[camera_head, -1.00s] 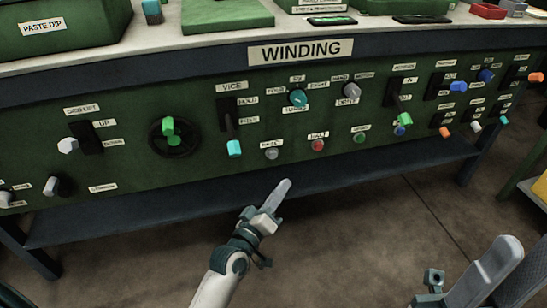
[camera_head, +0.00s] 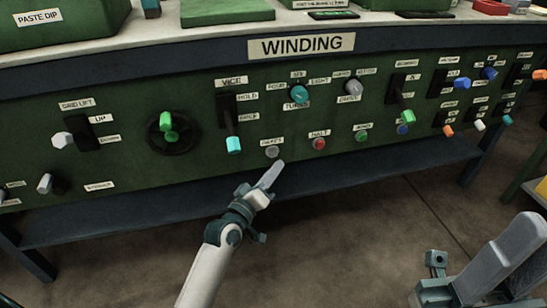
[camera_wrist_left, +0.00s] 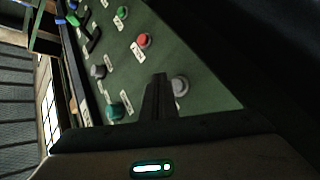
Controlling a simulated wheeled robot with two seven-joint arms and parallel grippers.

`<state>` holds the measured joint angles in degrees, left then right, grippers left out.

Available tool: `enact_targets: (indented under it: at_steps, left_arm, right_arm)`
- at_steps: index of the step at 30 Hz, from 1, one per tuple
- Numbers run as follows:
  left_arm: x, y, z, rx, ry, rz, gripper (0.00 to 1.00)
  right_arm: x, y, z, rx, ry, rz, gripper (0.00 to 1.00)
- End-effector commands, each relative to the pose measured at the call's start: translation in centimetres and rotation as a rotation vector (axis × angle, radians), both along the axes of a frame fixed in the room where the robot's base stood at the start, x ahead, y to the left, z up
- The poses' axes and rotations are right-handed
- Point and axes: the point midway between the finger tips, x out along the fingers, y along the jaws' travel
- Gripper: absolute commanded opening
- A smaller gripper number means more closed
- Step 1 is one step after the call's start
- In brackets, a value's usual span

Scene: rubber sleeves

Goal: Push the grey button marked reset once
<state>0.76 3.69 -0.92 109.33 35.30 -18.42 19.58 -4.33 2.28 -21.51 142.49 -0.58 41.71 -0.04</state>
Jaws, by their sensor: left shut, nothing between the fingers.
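The grey button (camera_head: 272,152) sits on the green front panel under a small white label, to the left of a red button. In the left wrist view the grey button (camera_wrist_left: 180,86) shows just right of the dark fingers. My left gripper (camera_head: 272,173) is shut and empty. In the head view its tip is just below and slightly right of the grey button, close to the panel; I cannot tell whether it touches. The left fingers (camera_wrist_left: 159,92) partly cover the button's left side in the wrist view.
A red button (camera_head: 319,144) and a green button (camera_head: 361,136) are to the right. A cyan-tipped lever (camera_head: 233,145) is up and left, and a teal knob (camera_head: 299,94) is above. A dark shelf (camera_head: 150,205) runs below the panel.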

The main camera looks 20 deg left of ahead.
Motion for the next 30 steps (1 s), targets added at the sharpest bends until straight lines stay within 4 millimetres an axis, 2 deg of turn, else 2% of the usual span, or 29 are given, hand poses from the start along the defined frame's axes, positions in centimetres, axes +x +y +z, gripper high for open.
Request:
enact_targets:
  at_steps: [9, 30]
  left_arm:
    - [1.36, 0.95, 0.08, 0.0, -0.001, 0.001, 0.0]
    - [1.37, 0.97, 0.07, 0.0, 0.0, 0.001, 0.0]
  right_arm:
    - [0.05, -0.03, -0.16, 0.0, 0.006, -0.001, 0.31]
    - [0.03, -0.08, -0.21, -0.004, 0.004, -0.003, 0.31]
